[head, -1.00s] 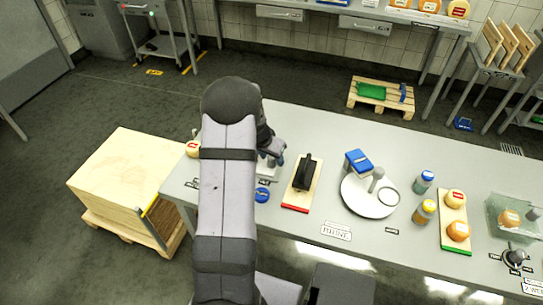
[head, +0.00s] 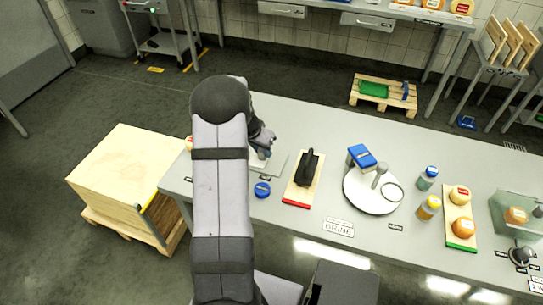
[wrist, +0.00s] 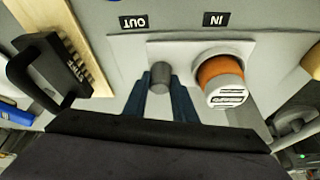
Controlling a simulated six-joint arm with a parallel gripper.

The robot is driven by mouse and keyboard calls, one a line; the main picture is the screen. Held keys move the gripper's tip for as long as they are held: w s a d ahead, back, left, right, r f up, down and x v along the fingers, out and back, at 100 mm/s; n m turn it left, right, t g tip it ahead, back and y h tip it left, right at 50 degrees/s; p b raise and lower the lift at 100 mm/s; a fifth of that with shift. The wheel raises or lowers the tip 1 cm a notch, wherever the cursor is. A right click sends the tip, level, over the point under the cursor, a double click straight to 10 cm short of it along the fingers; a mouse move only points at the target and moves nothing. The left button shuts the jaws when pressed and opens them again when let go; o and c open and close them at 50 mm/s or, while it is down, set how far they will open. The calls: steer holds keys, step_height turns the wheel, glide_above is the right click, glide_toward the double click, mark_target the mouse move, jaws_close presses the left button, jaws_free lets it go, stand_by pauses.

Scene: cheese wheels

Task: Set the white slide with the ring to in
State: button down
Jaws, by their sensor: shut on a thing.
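A pale slide plate (wrist: 185,47) lies on a larger light plate (wrist: 122,55) in the wrist view, with a grey upright post (wrist: 160,77). My gripper (wrist: 162,84) has its blue fingers closed around this post; in the head view it is at the table's left part (head: 262,150). I cannot make out a ring on the slide. The OUT label (wrist: 133,22) is to the left and the IN label (wrist: 215,19) to the right in the wrist view. The post stands between them, nearer OUT. An orange cheese wheel (wrist: 213,70) with a white label is right of the post, on the IN side.
A black-handled tool (head: 308,165) lies on a wooden board (head: 297,196) right of my gripper. A blue disc (head: 262,189) lies in front. Further right are a white turntable (head: 367,204), bottles (head: 428,207) and cheeses on a board (head: 461,243).

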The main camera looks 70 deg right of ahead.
steer(key=w+b, duration=0.2)
steer(key=w, duration=0.5)
steer(key=shift+w+b, duration=0.2)
steer(key=shift+b, duration=0.15)
steer(key=shift+w+r, duration=0.1)
steer(key=shift+w, duration=0.05)
steer(key=c, duration=1.5)
jaws_free()
steer(key=shift+w, duration=0.1)
steer(key=shift+o, duration=0.2)
steer(key=shift+r, duration=0.1)
steer(key=shift+b+v, duration=0.95)
steer(key=shift+v, duration=2.6)
